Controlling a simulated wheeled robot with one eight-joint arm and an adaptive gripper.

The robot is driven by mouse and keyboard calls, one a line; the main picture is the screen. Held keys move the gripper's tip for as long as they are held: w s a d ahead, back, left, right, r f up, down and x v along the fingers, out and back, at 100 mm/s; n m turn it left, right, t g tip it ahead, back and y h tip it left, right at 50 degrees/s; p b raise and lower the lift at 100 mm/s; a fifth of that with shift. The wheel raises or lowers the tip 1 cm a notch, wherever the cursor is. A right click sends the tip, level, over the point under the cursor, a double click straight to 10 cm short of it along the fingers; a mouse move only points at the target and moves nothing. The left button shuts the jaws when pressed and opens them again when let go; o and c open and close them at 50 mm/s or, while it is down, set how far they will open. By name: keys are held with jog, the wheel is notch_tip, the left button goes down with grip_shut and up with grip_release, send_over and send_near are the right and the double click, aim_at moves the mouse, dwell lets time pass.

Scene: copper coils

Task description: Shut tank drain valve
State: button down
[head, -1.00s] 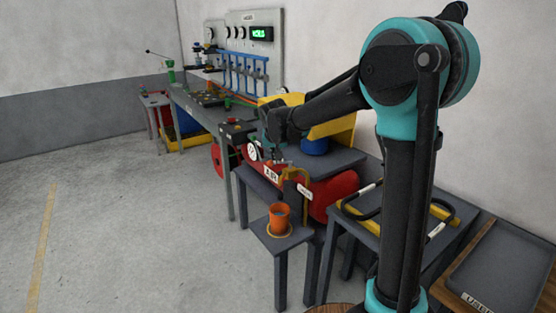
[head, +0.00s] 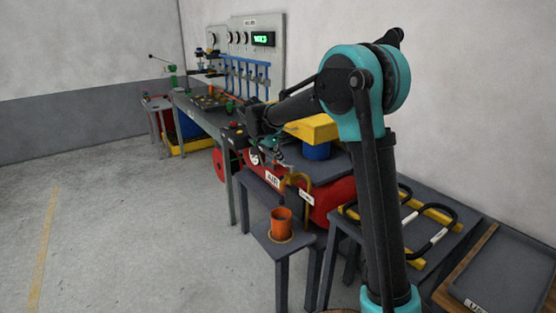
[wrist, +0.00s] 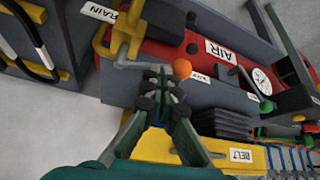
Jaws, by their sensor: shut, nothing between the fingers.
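The tank drain is a bent yellow pipe (head: 297,181) on the red air tank (head: 328,193), with a white DRAIN label (head: 306,197) beside it. In the wrist view the yellow pipe (wrist: 108,38) is at upper left, with a grey lever (wrist: 138,65) reaching right towards an orange ball knob (wrist: 181,68). My gripper (wrist: 160,76) is shut and empty, its tips at the lever near the knob; I cannot tell whether they touch. In the head view my gripper (head: 279,158) is small and partly hidden, just above and left of the pipe.
An orange cup (head: 281,222) stands on a low stool below the drain. A blue cylinder (head: 317,151) and yellow cover sit above the tank. A table with yellow bars (head: 438,216) stands to the right. The floor at left (head: 120,230) is clear.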

jog(key=shift+w+d+m, duration=0.1)
jog(key=shift+w+m, duration=0.1)
jog(key=shift+m, duration=0.2)
jog(key=shift+s+d, duration=0.45)
jog(key=shift+d, duration=0.2)
jog(key=shift+r, duration=0.1)
